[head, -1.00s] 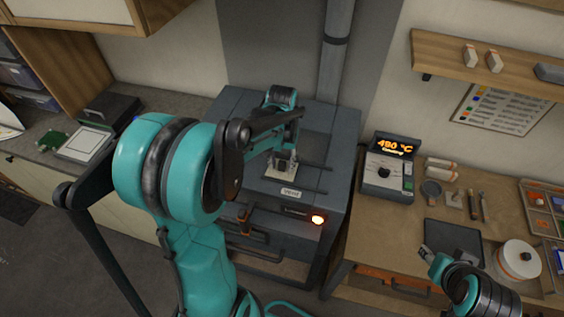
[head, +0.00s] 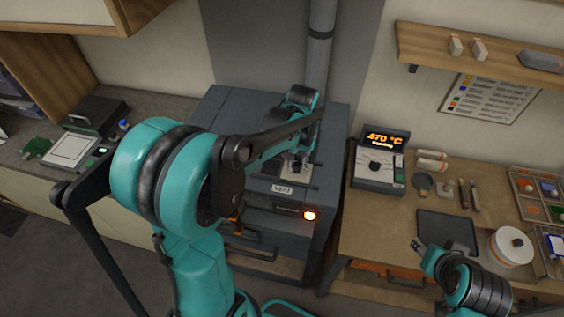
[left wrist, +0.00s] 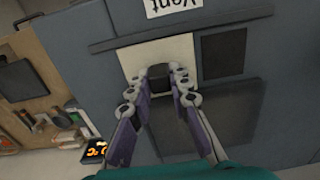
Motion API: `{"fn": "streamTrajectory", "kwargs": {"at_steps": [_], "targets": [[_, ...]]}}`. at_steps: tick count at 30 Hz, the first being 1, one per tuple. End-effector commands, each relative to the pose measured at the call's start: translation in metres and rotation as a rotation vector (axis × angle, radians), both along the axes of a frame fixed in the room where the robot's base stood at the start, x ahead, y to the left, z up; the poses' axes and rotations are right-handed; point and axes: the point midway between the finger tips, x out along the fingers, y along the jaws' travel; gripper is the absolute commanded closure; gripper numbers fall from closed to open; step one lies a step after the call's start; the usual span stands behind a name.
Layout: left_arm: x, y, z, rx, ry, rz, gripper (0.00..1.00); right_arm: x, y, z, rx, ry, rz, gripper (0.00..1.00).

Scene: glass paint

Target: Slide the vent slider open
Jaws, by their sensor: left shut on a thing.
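The vent slider is a pale plate (left wrist: 187,52) with a dark knob (left wrist: 158,71) on top of the grey kiln (head: 225,115). My left gripper (left wrist: 160,88) is shut on the knob, with a finger on each side. In the head view my left gripper (head: 297,160) is over the plate, behind the "Vent" label (head: 282,189). A dark square opening (left wrist: 222,54) shows beside the plate in the left wrist view. My right gripper (head: 418,245) is over the right bench, away from the kiln; its finger gap is too small to judge.
A controller (head: 380,160) reads 470 °C on the right bench (head: 365,225). A dark tray (head: 447,232), a white round pot (head: 510,247) and tools lie there. A flue pipe (head: 320,60) rises behind.

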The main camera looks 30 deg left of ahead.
Motion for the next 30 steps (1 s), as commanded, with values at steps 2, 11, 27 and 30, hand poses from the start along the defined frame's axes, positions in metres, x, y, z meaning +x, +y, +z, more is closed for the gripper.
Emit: {"fn": "streamTrajectory", "kwargs": {"at_steps": [2, 11, 27, 30], "targets": [[0.001, -0.007, 0.0, -0.006, 0.0, -0.002, 1.0, 0.0, 0.0, -0.001, 0.0, 0.0, 0.0, 0.58], [0.001, -0.008, 0.0, -0.008, -0.001, -0.001, 0.74, 0.0, 0.0, 0.0, 0.0, 0.0, 0.0, 0.58], [0.001, -0.007, 0.02, -0.005, -0.001, 0.0, 0.6, 0.0, 0.0, 0.0, 0.0, 0.0, 0.0, 0.58], [0.001, -0.007, 0.04, -0.005, -0.001, -0.001, 0.6, 0.0, 0.0, 0.0, 0.0, 0.0, 0.0, 0.58]]}}
